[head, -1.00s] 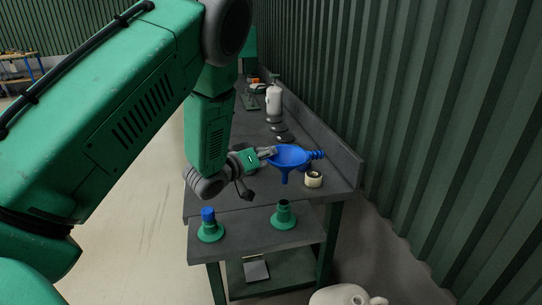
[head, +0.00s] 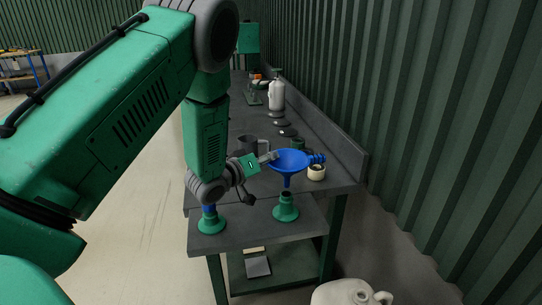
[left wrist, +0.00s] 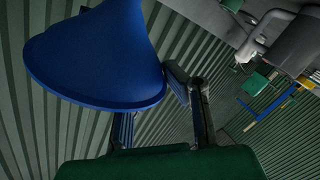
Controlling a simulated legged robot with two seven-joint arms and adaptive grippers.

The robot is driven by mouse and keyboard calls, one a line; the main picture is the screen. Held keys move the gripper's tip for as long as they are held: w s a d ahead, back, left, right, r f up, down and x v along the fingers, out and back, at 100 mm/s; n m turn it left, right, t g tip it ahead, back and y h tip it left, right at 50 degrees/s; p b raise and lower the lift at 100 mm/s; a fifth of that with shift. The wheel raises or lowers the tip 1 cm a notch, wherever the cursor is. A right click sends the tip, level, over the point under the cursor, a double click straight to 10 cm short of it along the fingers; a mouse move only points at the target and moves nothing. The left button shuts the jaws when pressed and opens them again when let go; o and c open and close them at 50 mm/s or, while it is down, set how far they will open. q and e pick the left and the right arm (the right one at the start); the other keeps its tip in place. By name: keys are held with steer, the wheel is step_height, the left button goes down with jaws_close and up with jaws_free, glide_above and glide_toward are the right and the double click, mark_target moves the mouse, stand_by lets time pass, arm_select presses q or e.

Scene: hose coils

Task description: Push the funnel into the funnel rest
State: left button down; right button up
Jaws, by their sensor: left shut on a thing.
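The blue funnel (head: 289,161) is held upright, with its wide mouth up, over the lower front shelf. My left gripper (head: 270,157) is shut on the left side of its rim. The funnel rest, a green flared stand with a dark open top (head: 286,209), stands on the shelf directly below the spout in the head view. In the left wrist view the funnel (left wrist: 98,55) fills the upper left, beside the gripper fingers (left wrist: 160,105). My right gripper is not in view.
A second green stand (head: 211,223) with a blue top is at the left, partly behind my wrist. A cream roll (head: 317,172), a blue ribbed piece (head: 317,158) and a dark mug (head: 247,144) are on the bench. A white jug (head: 350,294) is at the bottom.

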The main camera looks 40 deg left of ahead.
arm_select(q)
steer(key=shift+f+b, duration=0.35)
steer(key=shift+f, duration=0.4)
steer(key=shift+r, duration=0.1)
steer(key=shift+s+p, duration=0.1)
steer(key=shift+p, duration=0.35)
steer(key=shift+f+b, duration=0.9)
steer(key=shift+f, duration=0.55)
stand_by(0.6)
steer(key=c, duration=1.6)
jaws_free()
steer(key=shift+r, duration=0.1)
